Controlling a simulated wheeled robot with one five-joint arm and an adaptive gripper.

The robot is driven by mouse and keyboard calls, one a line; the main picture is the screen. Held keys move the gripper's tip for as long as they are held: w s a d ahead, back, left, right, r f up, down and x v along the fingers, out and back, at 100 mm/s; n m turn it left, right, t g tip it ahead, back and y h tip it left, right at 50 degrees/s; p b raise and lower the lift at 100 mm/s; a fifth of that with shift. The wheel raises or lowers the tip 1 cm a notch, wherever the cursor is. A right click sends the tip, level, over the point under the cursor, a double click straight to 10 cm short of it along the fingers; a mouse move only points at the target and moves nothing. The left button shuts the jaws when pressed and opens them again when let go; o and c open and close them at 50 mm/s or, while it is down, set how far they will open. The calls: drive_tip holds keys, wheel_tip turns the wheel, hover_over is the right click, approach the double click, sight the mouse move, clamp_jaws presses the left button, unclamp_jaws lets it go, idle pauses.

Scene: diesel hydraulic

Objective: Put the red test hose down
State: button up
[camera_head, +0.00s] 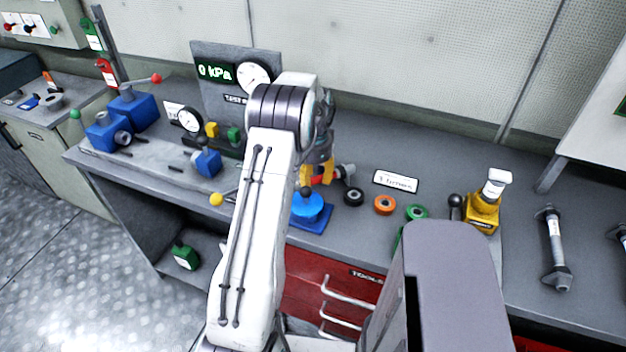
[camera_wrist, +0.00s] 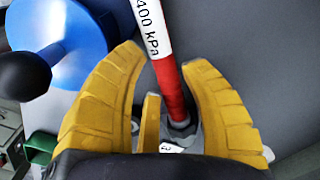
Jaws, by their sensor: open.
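The red test hose (camera_wrist: 170,85) has a white label reading 400 kPa and a grey metal end fitting. In the wrist view it runs between the yellow fingers of my gripper (camera_wrist: 163,62). The fingers stand apart, with a visible gap on the hose's left; whether the right finger touches it I cannot tell. In the head view my gripper (camera_head: 315,173) is low over the bench, partly hidden by my arm. A short red piece of the hose (camera_head: 323,175) shows there, beside the blue round device.
The blue round device (camera_head: 308,208) stands close left of the hose; it also shows in the wrist view (camera_wrist: 80,50). Black (camera_head: 353,197), orange (camera_head: 385,205) and green (camera_head: 417,212) rings lie to the right, before a white sign (camera_head: 396,181). A yellow bottle jack (camera_head: 484,212) stands farther right.

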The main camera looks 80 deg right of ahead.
drive_tip(key=shift+f, duration=1.1)
drive_tip(key=shift+r, duration=0.1)
clamp_jaws()
